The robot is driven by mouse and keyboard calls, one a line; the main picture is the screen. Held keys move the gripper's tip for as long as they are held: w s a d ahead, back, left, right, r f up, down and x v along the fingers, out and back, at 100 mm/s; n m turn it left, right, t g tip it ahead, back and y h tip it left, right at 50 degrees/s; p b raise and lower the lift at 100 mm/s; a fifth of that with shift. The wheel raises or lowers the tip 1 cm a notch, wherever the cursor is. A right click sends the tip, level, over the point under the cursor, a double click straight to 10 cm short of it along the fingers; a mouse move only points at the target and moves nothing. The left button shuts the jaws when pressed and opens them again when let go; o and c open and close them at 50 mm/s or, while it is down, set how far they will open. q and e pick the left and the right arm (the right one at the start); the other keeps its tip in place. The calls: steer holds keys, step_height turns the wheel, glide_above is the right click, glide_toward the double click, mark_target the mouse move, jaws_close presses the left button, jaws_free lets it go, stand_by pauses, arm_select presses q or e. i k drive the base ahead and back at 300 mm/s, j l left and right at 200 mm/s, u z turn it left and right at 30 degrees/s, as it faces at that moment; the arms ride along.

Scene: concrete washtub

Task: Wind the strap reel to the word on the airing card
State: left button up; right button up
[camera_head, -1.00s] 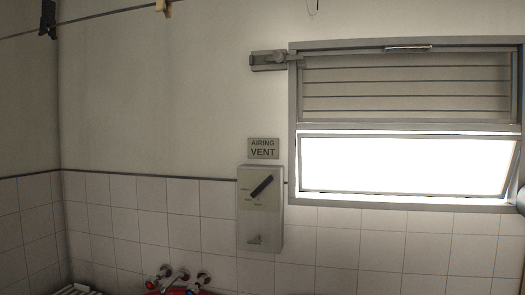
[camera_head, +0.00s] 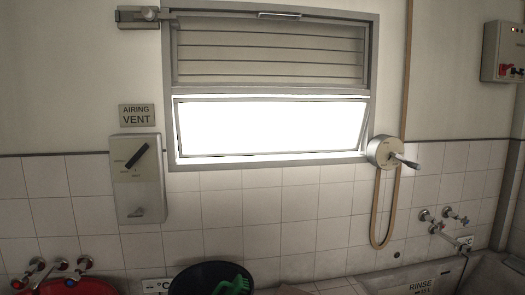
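The airing card (camera_head: 137,115) is a small grey plate on the wall left of the window. It reads "AIRING VENT". The strap reel (camera_head: 385,152) is a round metal drum on the wall at the window's lower right. The window's slatted shutter (camera_head: 270,58) covers the upper half. A bright pane below it is tilted. Neither gripper is in view.
A grey box with a black pointer knob (camera_head: 138,170) hangs under the card. Taps (camera_head: 58,268) are at lower left, and more taps (camera_head: 440,220) at right. A dark basin (camera_head: 212,278) and a tub labelled RINSE (camera_head: 420,285) lie along the bottom. A switch box (camera_head: 503,52) is at upper right.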

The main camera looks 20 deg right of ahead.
mark_target(415, 166)
steer(key=z, duration=1.55)
